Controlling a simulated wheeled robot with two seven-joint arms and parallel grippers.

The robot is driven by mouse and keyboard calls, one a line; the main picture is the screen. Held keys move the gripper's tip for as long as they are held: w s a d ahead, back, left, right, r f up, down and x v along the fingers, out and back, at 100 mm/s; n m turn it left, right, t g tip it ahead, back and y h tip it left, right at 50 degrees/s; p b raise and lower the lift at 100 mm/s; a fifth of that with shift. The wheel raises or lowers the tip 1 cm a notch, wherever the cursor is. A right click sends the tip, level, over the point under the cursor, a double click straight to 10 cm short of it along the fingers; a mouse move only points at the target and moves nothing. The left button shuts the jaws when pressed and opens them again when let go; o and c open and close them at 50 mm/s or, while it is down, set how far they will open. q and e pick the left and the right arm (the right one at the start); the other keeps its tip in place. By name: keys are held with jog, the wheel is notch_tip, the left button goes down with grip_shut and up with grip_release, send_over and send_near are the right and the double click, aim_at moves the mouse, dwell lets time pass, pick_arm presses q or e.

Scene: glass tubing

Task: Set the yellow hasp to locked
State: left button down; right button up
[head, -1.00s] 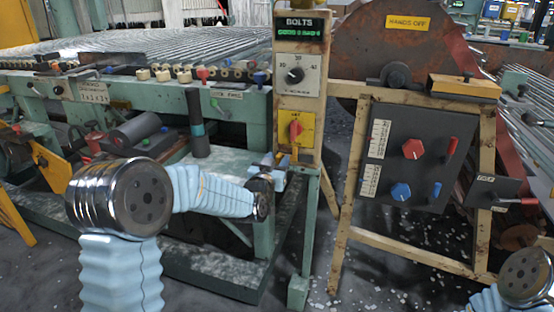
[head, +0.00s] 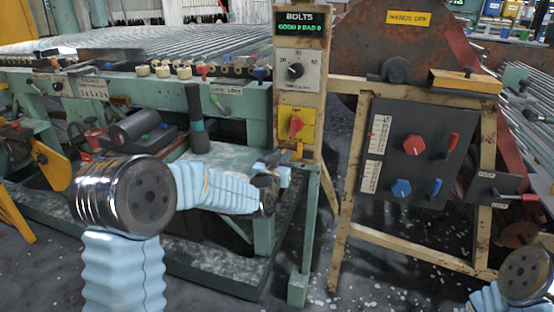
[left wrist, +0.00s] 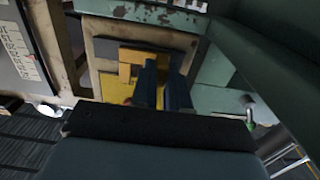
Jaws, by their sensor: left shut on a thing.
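The yellow hasp (head: 283,148) is low on the post, just under the yellow plate (head: 309,124) with the red rotary switch (head: 295,127). My left gripper (head: 279,158) is at the hasp, with its fingers pointing up at it. In the left wrist view, the two dark blue fingers (left wrist: 164,80) stand in front of the yellow hasp and plate (left wrist: 112,84) and are shut on the hasp. The fingers hide part of it, so its exact setting cannot be told. Only part of my right arm shows at the lower right; its gripper is out of view.
Above the switch are a dial (head: 296,71) and the BOLTS display (head: 304,24). To the right stands a dark panel (head: 418,170) with red and blue knobs on a wooden frame. A green bench frame (head: 264,238) is close beside my left forearm.

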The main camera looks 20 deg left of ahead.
pick_arm(q)
jog(key=shift+d+r, duration=0.1)
jog(key=shift+d, duration=0.65)
pick_arm(e)
jog(key=shift+d+f, duration=0.1)
jog(key=shift+f, duration=0.25)
pick_arm(q)
jog(key=c, duration=1.1)
grip_release()
jog(key=shift+d, duration=0.15)
jog(key=s, duration=0.4)
jog(key=s+b, duration=0.1)
jog(key=s, duration=0.4)
jog(key=s+b, duration=0.1)
jog(key=s, duration=0.4)
jog(key=shift+a, duration=0.3)
pick_arm(e)
jog(key=shift+w+d+f, duration=0.1)
jog(key=shift+d+f, duration=0.1)
jog(key=shift+f, duration=0.3)
jog(key=shift+w+d+f, duration=0.1)
jog(key=shift+d+f, duration=0.05)
jog(key=shift+f, duration=0.35)
